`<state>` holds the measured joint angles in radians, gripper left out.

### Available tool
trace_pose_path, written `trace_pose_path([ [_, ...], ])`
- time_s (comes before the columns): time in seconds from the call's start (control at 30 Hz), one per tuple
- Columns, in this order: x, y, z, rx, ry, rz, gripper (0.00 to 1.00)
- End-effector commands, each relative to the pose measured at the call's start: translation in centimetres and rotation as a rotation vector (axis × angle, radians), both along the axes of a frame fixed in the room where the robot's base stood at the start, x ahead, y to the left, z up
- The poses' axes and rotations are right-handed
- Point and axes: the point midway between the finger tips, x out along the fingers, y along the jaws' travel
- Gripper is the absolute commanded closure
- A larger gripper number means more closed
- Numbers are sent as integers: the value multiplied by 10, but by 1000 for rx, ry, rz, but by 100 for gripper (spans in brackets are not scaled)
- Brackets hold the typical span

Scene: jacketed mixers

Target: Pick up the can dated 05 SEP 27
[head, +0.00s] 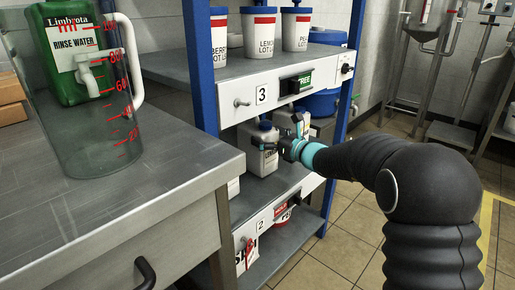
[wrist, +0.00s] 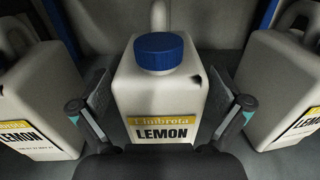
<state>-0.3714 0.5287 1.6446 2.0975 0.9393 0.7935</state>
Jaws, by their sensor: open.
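A white can with a blue cap and a yellow "Limbrota LEMON" label (wrist: 160,85) stands upright between the two fingers of my gripper (wrist: 160,108) in the wrist view. The fingers are open, one on each side of it, with a gap showing. Two similar white cans stand beside it, one at left (wrist: 32,95) and one at right (wrist: 280,90). In the head view my gripper (head: 279,145) reaches into the shelf at the middle can (head: 262,155).
Blue posts (head: 200,60) frame the shelf. A drawer front marked 3 (head: 261,95) is above the cans and one marked 2 (head: 262,224) is below. A steel bench (head: 110,160) with a green rinse water container (head: 70,45) and a clear jug (head: 95,130) stands at left.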

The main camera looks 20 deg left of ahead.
Motion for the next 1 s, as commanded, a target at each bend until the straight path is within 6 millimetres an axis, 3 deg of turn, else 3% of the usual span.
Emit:
trace_pose_path([
  [0.13,6,15,1,0,-2,1,0],
  [0.43,8,18,0,0,-1,-1,0],
  [0.73,8,18,0,0,-1,0,75],
  [1.0,8,18,7,7,-7,1,78],
])
